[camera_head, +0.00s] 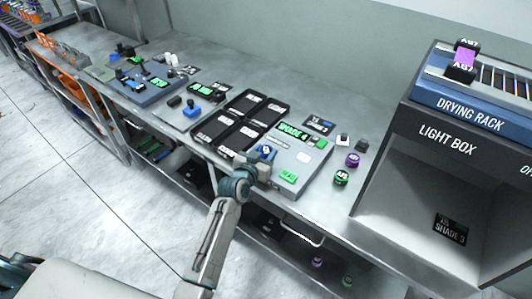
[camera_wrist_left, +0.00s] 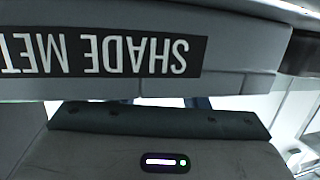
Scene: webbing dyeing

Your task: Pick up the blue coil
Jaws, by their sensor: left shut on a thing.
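The blue coil (camera_head: 267,149) shows at the tip of my left gripper (camera_head: 262,157), by the front left part of the grey shade meter (camera_head: 305,160). My left gripper is shut on the coil; the fingers are mostly hidden by the wrist. Whether the coil still touches the meter cannot be told. In the left wrist view, the shade meter's upside-down label (camera_wrist_left: 105,54) fills the top, close to my gripper body (camera_wrist_left: 165,145). Only small bluish bits show between them. My right gripper is not in view.
A black divided tray (camera_head: 240,122) lies left of the meter. A purple coil (camera_head: 353,160) and a green coil (camera_head: 341,178) stand to its right. The light box (camera_head: 440,145), with a drying rack (camera_head: 470,106) on top, blocks the right. The bench front edge is close.

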